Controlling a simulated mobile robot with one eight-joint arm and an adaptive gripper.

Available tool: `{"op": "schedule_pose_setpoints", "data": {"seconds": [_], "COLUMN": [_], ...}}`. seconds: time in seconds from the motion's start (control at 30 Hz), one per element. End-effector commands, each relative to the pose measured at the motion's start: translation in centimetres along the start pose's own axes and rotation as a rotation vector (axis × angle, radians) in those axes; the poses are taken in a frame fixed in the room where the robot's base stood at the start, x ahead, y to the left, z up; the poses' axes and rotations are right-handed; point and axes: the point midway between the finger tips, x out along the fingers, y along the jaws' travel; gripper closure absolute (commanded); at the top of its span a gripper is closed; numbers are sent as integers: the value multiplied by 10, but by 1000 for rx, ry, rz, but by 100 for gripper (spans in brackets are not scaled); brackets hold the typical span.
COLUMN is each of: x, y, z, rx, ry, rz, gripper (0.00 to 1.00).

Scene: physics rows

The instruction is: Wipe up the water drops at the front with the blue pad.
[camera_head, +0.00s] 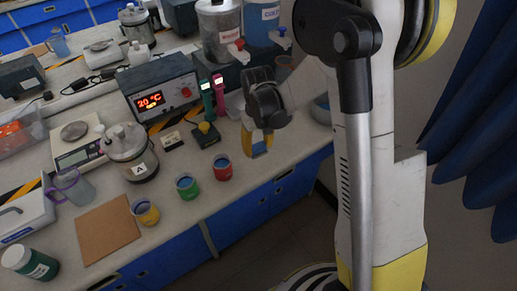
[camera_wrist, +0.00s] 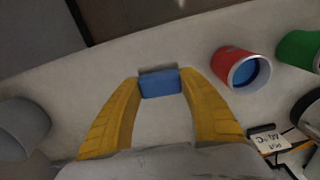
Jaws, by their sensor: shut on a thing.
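My gripper (camera_head: 257,142) is over the front part of the bench, to the right of the red cup. In the wrist view its two yellow fingers (camera_wrist: 160,80) are closed on the blue pad (camera_wrist: 160,85), one on each side. The blue pad also shows in the head view (camera_head: 259,149), low between the fingertips. I cannot tell whether it touches the bench top. I cannot make out any water drops in either view; the pad and fingers hide part of the surface.
The red cup (camera_head: 222,167), green cup (camera_head: 187,186) and yellow cup (camera_head: 145,212) stand along the front edge. A temperature unit (camera_head: 160,92) and a jar marked A (camera_head: 130,150) stand behind. The bench top (camera_head: 285,150) right of the gripper is bare. A grey container (camera_wrist: 22,128) is at left in the wrist view.

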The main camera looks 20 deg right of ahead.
Motion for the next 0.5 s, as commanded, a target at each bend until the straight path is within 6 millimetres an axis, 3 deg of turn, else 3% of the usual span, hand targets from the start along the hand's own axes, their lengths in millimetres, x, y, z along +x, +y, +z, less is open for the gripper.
{"op": "schedule_pose_setpoints", "data": {"seconds": [0.23, 0.5], "x": [-24, -29], "y": [0, 0], "z": [-3, -4], "rx": [1, 1], "ry": [0, 0], "rz": [0, 0], "gripper": [80, 80]}}
